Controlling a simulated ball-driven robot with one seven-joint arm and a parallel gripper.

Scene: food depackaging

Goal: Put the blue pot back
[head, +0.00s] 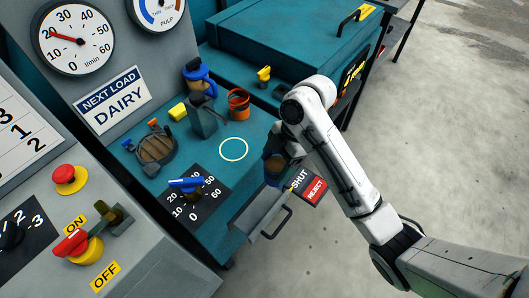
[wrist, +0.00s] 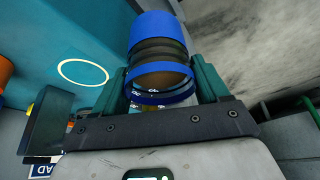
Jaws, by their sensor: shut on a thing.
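My gripper (head: 284,160) is shut on a blue pot, which has blue ends and a dark middle band in the wrist view (wrist: 160,55). In the head view the held pot (head: 274,166) is partly hidden by my gripper, near the counter's right edge. The gripper fingers (wrist: 165,82) stand on both sides of the pot. A white ring (head: 233,149) is marked on the teal counter, left of the pot and empty. It also shows in the wrist view (wrist: 82,73).
Another blue-topped jar (head: 200,78) and an orange pot (head: 238,103) stand behind the ring. A grey post (head: 203,118), a round hatch (head: 156,148) and a blue-handled dial (head: 187,185) are near. A grey drawer or chute (head: 262,213) with a handle juts out in front.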

